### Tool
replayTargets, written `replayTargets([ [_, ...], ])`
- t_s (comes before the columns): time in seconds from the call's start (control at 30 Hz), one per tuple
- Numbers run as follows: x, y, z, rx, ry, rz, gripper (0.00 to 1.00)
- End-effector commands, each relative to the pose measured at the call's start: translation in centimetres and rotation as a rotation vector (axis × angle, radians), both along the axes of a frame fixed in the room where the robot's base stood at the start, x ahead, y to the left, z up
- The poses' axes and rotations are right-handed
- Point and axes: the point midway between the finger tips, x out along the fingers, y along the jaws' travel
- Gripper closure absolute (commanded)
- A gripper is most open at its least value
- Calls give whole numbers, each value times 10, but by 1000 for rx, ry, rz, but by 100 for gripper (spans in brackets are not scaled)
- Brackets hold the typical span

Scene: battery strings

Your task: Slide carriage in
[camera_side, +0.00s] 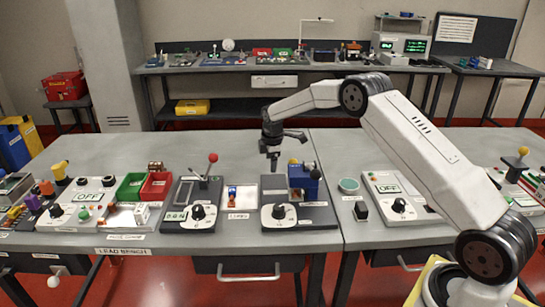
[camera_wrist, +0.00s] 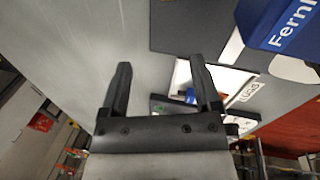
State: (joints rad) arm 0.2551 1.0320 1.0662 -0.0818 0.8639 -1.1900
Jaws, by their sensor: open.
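A blue block (camera_side: 304,178) with a yellow knob stands at the back right of a dark grey unit (camera_side: 318,214) on the bench. I take this block to be the carriage, but cannot be sure. The unit has a black dial (camera_side: 278,211) at its front left. In the wrist view a blue body (camera_wrist: 285,25) with white lettering fills the upper right corner, outside my fingers. My gripper (camera_side: 273,160) points down behind and left of the blue block, apart from it. In the wrist view its two fingers (camera_wrist: 160,62) stand wide apart with nothing held between them.
Left of the unit are a white tray (camera_side: 241,204) with a small blue and orange item, and a dial box (camera_side: 190,214) with a red-knobbed lever (camera_side: 212,160). Bare bench lies behind.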

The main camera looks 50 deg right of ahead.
Motion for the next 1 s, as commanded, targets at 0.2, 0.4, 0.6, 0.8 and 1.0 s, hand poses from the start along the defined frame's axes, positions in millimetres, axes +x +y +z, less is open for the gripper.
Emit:
replayTargets([
  [0.2, -4, 2, 28, -1, -3, -1, 19],
  [0.4, -9, 5, 55, -1, -3, -1, 19],
  [0.6, -16, 12, 73, 5, -4, -17, 19],
  [0.8, -28, 26, 76, 22, -17, -77, 19],
  [1.0, -41, 39, 78, 40, -28, -135, 19],
])
